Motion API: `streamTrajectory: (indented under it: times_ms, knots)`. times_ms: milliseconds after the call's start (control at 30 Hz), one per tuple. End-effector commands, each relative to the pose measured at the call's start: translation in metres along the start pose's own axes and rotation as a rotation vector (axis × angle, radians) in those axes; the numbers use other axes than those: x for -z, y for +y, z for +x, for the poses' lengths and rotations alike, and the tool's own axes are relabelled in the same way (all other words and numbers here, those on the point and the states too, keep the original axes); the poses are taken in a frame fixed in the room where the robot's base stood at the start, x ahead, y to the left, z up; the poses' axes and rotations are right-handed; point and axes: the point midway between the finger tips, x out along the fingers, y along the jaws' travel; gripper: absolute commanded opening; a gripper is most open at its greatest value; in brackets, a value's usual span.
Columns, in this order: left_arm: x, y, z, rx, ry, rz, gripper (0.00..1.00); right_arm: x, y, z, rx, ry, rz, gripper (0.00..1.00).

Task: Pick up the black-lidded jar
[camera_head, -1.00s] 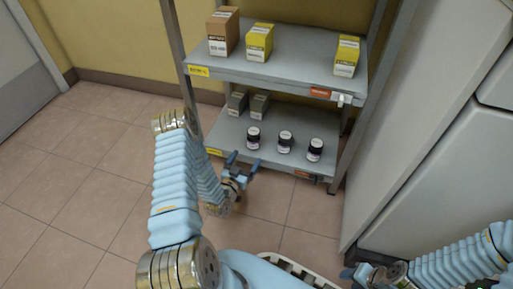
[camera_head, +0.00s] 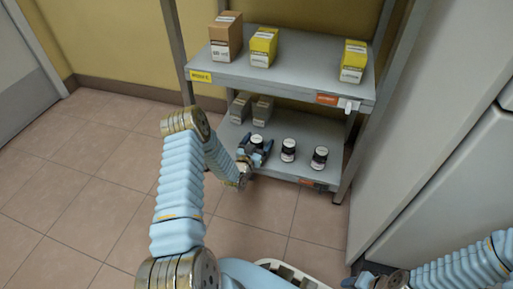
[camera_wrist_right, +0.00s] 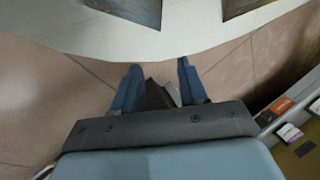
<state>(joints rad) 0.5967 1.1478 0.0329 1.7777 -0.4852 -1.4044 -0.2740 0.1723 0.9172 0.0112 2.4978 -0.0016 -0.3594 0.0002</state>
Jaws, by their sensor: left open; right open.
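Three small dark jars with pale tops or labels stand in a row on the lower shelf: the left jar (camera_head: 257,140), the middle jar (camera_head: 288,150) and the right jar (camera_head: 319,158). They are too small to tell which has a black lid. My left gripper (camera_head: 256,150) is open at the left jar, with its fingers on either side of the jar's lower part. I cannot tell whether they touch it. My right gripper (camera_wrist_right: 159,72) is open and empty, over the floor far from the shelf; it shows at the bottom right in the head view (camera_head: 362,280).
The upper shelf (camera_head: 300,75) carries a brown box (camera_head: 226,38) and yellow boxes (camera_head: 263,47), (camera_head: 353,62). Two grey boxes (camera_head: 262,108) stand behind the jars on the lower shelf (camera_head: 235,132). A pale cabinet (camera_head: 450,150) stands to the right. The floor at left is clear.

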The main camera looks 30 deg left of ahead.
Motion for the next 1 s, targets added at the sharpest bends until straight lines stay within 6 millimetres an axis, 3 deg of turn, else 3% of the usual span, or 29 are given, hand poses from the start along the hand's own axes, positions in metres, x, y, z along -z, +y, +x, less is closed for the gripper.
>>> streamTrajectory:
  times_ms: [67, 433, 767, 1000]
  knots:
    - [0.000, 0.000, 0.000, 0.000, 0.000, 0.000, 0.86, 0.000, 0.000, 0.000, 0.000, 0.000, 0.000, 0.43]
    - [0.000, 0.000, -0.001, 0.000, 0.000, 0.000, 0.29, 0.000, 0.000, 0.000, 0.000, 0.000, 0.000, 0.43]
    - [0.005, 0.000, 0.000, 0.000, 0.001, 0.001, 0.28, 0.000, -0.001, -0.002, 0.000, 0.000, 0.000, 0.43]
    - [0.040, 0.003, -0.003, -0.002, 0.002, 0.000, 0.28, 0.000, -0.005, -0.013, 0.000, -0.002, -0.001, 0.43]
